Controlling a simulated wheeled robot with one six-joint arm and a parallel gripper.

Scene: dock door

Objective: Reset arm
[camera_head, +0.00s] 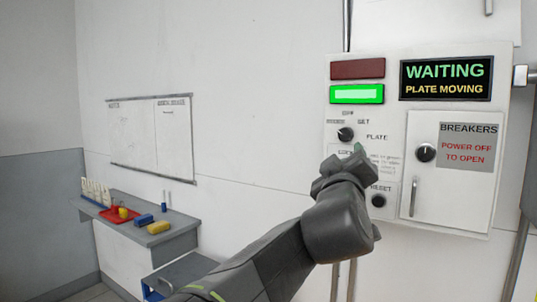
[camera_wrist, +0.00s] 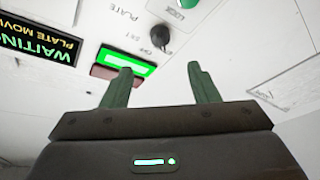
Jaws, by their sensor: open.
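My gripper (camera_wrist: 158,85) is open and empty in the wrist view, its two green fingers apart in front of the white control panel (camera_wrist: 125,20). In the head view my arm reaches up to the panel (camera_head: 395,75), and its wrist covers part of the lower controls. The display (camera_head: 445,78) reads WAITING, PLATE MOVING. A green lamp (camera_head: 357,94) is lit below a dark red lamp (camera_head: 357,69). A black rotary knob (camera_head: 345,134) sits above the wrist and also shows in the wrist view (camera_wrist: 160,36). A dark knob (camera_head: 378,200) marked RESET is right of the wrist.
The breaker door (camera_head: 450,200) is closed, with a black knob (camera_head: 426,153) and a sign reading POWER OFF TO OPEN. A grey bench (camera_head: 165,238) at left holds a red tray (camera_head: 118,216) and a yellow block (camera_head: 159,227). A whiteboard (camera_head: 150,135) hangs behind it.

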